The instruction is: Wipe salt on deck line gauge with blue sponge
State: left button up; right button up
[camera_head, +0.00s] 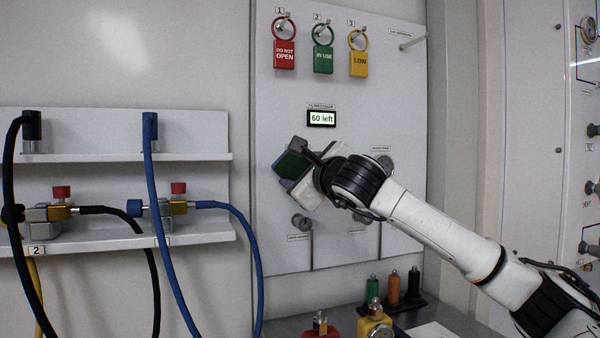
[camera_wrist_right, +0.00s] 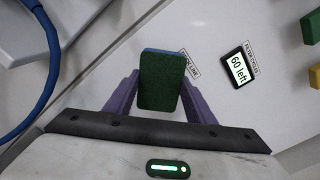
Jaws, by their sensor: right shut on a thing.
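The sponge (camera_head: 290,164) has a dark green face and a blue body edge. It is clamped in my right gripper (camera_head: 295,168) in front of the grey panel (camera_head: 275,230), left of and below the "60 left" display. In the right wrist view the sponge (camera_wrist_right: 160,82) sits between two purple fingers. A partly covered label (camera_wrist_right: 189,64) ending in "LINE" shows just beyond it. The deck line gauge itself and any salt are hidden behind the sponge and gripper. I cannot tell whether the sponge touches the panel. My left gripper is not in view.
Red (camera_head: 284,54), green (camera_head: 323,60) and yellow (camera_head: 358,64) tags hang at the panel top. The display (camera_head: 321,118) is close to the gripper. A knob (camera_head: 301,222) sits below. Shelves with blue (camera_head: 158,200) and black hoses stand left. Bottles (camera_head: 393,290) and padlocks (camera_head: 375,325) are on the counter.

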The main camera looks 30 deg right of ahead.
jog(key=shift+w+d, duration=0.1)
jog(key=shift+w, duration=0.4)
jog(key=shift+w+d, duration=0.1)
jog(key=shift+w, duration=0.1)
jog(key=shift+d, duration=0.1)
jog(key=shift+s+d, duration=0.2)
jog(key=shift+d, duration=0.45)
jog(key=shift+s+d+b, duration=0.2)
jog(key=shift+d+b, duration=0.05)
jog(key=shift+d, duration=0.35)
jog(key=shift+s+d+b, duration=0.15)
jog(key=shift+d+b, duration=0.05)
jog(key=shift+d, duration=0.35)
jog(key=shift+w+f, duration=0.1)
jog(key=shift+w+a+b, duration=0.15)
jog(key=shift+a+b, duration=0.35)
jog(key=shift+a, duration=0.15)
jog(key=shift+w+a+b, duration=0.15)
jog(key=shift+w+a, duration=0.1)
jog(key=shift+a, duration=0.5)
jog(key=shift+w+a+b, duration=0.15)
jog(key=shift+w+a, duration=0.05)
jog(key=shift+a, duration=0.5)
